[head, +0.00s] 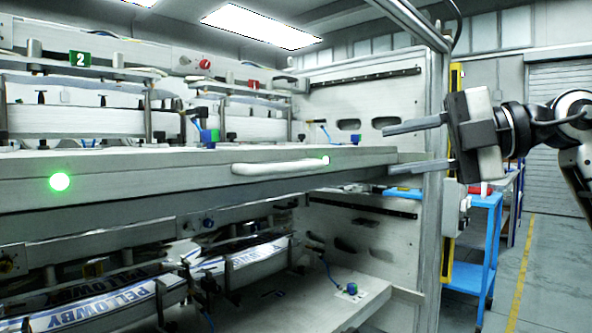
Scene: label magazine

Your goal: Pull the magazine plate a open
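A long grey magazine plate (130,178) runs across the middle of the head view, with a white bar handle (281,167) on its front face. I see no letter on it, so I cannot tell by marking that it is plate a. A green light glows at its left, and a small one shows by the handle's right end. My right gripper (388,150) is open and empty, to the right of the handle and apart from it. Its lower finger appears near the plate's right end; contact cannot be told. My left gripper is not in view.
An upper level with a green "2" sign (80,58) stands behind the plate. Below are trays of PELLOWBY labels (90,303). A metal frame post (432,230) stands at the right, with a blue cart (485,240) beyond. Floor at the far right is clear.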

